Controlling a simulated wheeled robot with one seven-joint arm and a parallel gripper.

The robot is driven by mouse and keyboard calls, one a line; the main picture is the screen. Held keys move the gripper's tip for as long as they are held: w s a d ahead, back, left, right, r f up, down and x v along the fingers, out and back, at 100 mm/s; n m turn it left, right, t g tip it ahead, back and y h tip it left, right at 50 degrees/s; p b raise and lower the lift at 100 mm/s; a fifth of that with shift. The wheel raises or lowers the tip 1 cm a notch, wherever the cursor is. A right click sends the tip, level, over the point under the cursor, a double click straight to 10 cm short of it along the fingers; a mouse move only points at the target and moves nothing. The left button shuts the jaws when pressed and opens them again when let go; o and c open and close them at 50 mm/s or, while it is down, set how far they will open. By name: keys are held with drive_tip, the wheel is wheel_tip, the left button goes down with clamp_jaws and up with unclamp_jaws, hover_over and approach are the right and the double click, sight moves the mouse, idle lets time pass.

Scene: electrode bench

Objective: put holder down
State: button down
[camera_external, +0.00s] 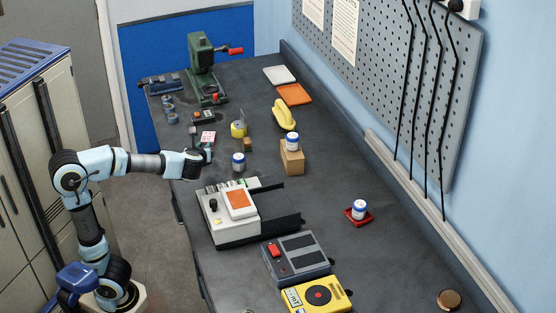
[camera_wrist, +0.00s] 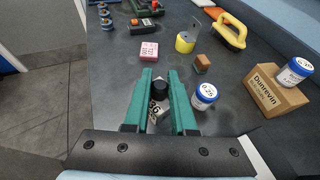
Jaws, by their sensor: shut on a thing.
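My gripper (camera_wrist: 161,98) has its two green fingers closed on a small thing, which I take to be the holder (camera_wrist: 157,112). It has a round black top and a pale body with dark printed figures. Its lower part is partly hidden by the fingers, and I cannot tell whether it touches the bench. In the external view my gripper (camera_external: 206,154) is low over the left edge of the dark bench (camera_external: 333,178), left of a blue-and-white jar (camera_external: 238,160). That jar also shows just right of the fingers in the wrist view (camera_wrist: 204,96).
A pink-and-white block (camera_wrist: 149,50), yellow tape roll (camera_wrist: 186,42) and small brown block (camera_wrist: 202,63) lie beyond my gripper. A cardboard box (camera_wrist: 272,97) bearing another jar (camera_wrist: 295,71) stands right. A pale instrument (camera_external: 231,231) sits nearer the external camera.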

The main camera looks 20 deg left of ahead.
drive_tip(key=shift+f+b, duration=0.9)
drive_tip(key=shift+f, duration=2.55)
drive_tip(key=shift+f, duration=0.15)
drive_tip(key=c, duration=0.7)
unclamp_jaws()
drive_tip(key=shift+c, duration=0.2)
drive_tip(key=shift+r, duration=0.25)
drive_tip(key=p+v, duration=0.2)
drive_tip(key=v, duration=1)
drive_tip(key=shift+d+f, duration=0.1)
